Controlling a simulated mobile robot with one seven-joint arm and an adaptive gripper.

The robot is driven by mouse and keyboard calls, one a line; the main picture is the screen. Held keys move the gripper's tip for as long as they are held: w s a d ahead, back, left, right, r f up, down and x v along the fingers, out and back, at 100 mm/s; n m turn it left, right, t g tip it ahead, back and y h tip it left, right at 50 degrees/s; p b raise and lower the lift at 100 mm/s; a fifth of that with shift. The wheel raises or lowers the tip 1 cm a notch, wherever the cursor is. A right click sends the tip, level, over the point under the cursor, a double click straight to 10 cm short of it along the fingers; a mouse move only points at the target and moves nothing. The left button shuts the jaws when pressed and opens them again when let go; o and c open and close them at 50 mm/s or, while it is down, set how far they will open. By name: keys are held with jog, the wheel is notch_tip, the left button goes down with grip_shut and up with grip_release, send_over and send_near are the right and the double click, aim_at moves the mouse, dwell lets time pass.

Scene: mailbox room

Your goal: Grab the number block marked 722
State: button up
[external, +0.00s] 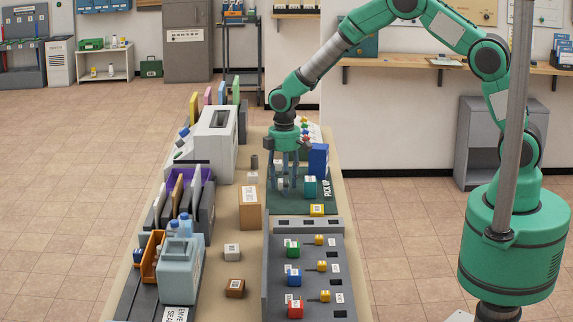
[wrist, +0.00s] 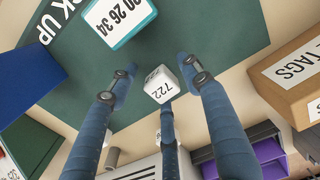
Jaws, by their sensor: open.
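The white number block marked 722 (wrist: 160,85) sits on the dark green pick-up mat (wrist: 215,35), near its edge, in the wrist view. My gripper (wrist: 160,80) is open, with its blue-grey fingers spread around the block. A gap shows between the block and the two upper fingers. The third finger reaches up close below it, and I cannot tell whether it touches. In the external view my gripper (external: 285,184) points straight down over the left part of the mat. The block is mostly hidden behind the fingers there.
A teal block with a number label (external: 310,187) stands right of my gripper. A tall blue box (external: 318,160) stands behind it, and a yellow block (external: 317,210) in front. A cardboard tags box (external: 249,210) stands left of the mat. A grey panel (external: 283,222) lies nearer.

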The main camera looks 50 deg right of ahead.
dwell(0.3)
jog(key=c, duration=0.9)
jog(key=shift+r+p, duration=0.95)
jog(key=shift+r, duration=4.05)
